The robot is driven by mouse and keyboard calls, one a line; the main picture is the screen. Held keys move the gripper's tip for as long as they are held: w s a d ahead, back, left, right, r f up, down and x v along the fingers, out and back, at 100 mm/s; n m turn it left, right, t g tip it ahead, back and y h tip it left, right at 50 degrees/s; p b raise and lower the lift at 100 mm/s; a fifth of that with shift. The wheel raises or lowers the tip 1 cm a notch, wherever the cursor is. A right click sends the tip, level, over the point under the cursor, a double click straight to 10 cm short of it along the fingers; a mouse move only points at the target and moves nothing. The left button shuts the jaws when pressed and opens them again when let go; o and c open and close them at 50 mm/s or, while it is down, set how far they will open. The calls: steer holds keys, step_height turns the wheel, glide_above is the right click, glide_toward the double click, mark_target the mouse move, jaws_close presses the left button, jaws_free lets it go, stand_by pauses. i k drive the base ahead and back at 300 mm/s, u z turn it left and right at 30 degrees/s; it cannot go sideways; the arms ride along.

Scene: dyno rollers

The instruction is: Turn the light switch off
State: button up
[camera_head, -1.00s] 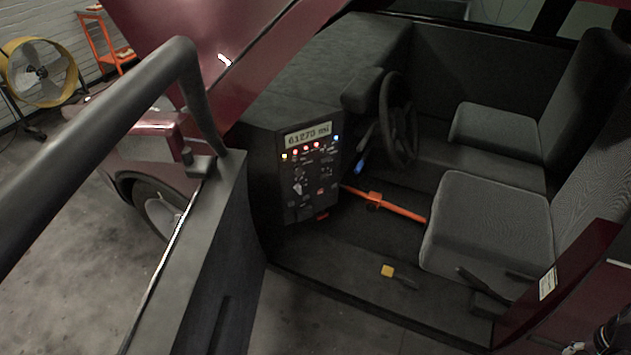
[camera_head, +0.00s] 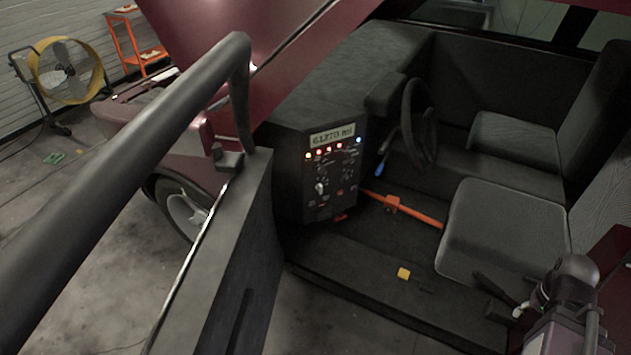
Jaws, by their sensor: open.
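A dark control panel (camera_head: 346,192) stands on the left end of the dashboard, facing me. It carries a lit mileage display (camera_head: 332,135), a row of small coloured lights (camera_head: 329,149), and several small switches and knobs below. A pale knob or toggle (camera_head: 319,188) shows at the panel's left side. Which control is the light switch, and its position, are too small to tell. Part of my arm (camera_head: 570,305) shows at the lower right, in front of the near seat and well apart from the panel. I cannot make out gripper fingers.
The open car door with its thick dark frame (camera_head: 150,145) fills the left foreground. The steering wheel (camera_head: 418,120), a blue-tipped lever (camera_head: 381,168) and an orange bar (camera_head: 405,207) lie right of the panel. A yellow block (camera_head: 403,273) is on the floor. The space before the panel looks clear.

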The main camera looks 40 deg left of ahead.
mark_target(346, 160)
steer(key=u, duration=1.35)
steer(key=k, duration=0.95)
steer(key=i, duration=0.7)
